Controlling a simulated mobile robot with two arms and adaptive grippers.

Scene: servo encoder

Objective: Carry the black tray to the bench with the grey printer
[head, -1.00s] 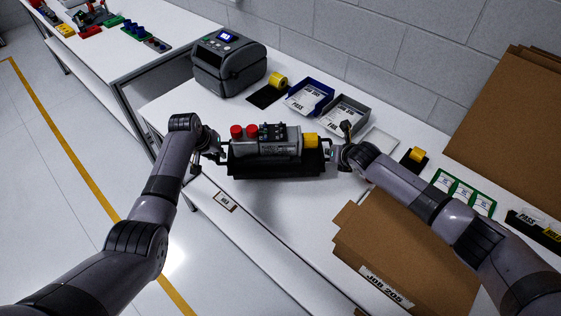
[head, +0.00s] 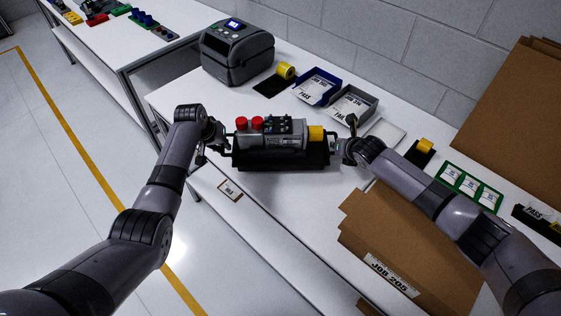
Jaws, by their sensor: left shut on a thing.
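The black tray (head: 285,163) is at the front part of the white bench (head: 200,100) with the grey printer (head: 237,52). It carries a grey cylindrical unit (head: 275,137) with two red caps and a yellow end. My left gripper (head: 222,143) is shut on the tray's left end. My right gripper (head: 342,149) is at the tray's right end; its fingers are too hidden to tell whether they are shut. The tray looks level. I cannot tell whether its underside touches the bench top.
Behind the tray are a yellow roll (head: 286,70), a blue bin (head: 318,87) and a grey bin (head: 352,103). An open cardboard box (head: 410,245) is at the front right. A green card holder (head: 468,187) lies farther right. A second bench (head: 130,40) is at the upper left.

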